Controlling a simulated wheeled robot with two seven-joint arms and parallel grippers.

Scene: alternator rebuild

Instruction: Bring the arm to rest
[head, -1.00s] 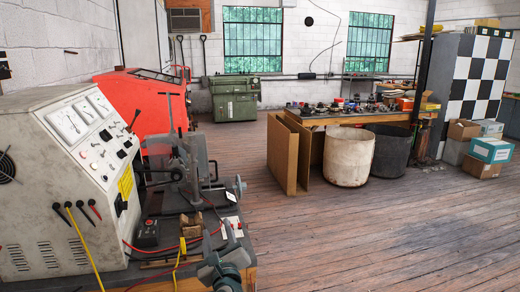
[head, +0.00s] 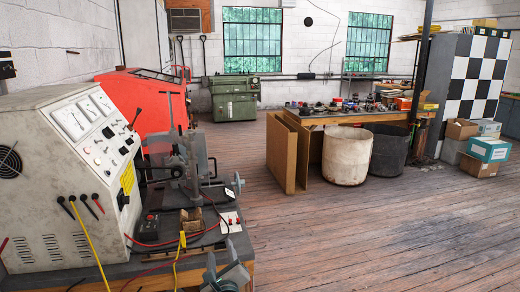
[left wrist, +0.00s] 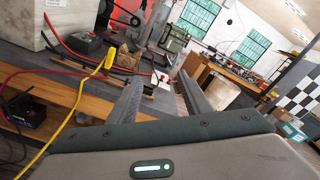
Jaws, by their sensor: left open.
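My left gripper (head: 228,270) shows at the bottom of the head view, low by the front right corner of the bench (head: 245,245). In the left wrist view its two fingers (left wrist: 160,80) are spread with nothing between them. The gripper looks apart from the bench items. The rest of the left arm is hidden below the picture. My right gripper is not in view.
A white test console (head: 60,180) with gauges stands on the left, with a grey clamp fixture (head: 192,165) beside it. A yellow lead (left wrist: 65,125) and red leads hang over the bench's front edge. The wooden floor at right is clear up to the bins (head: 345,155).

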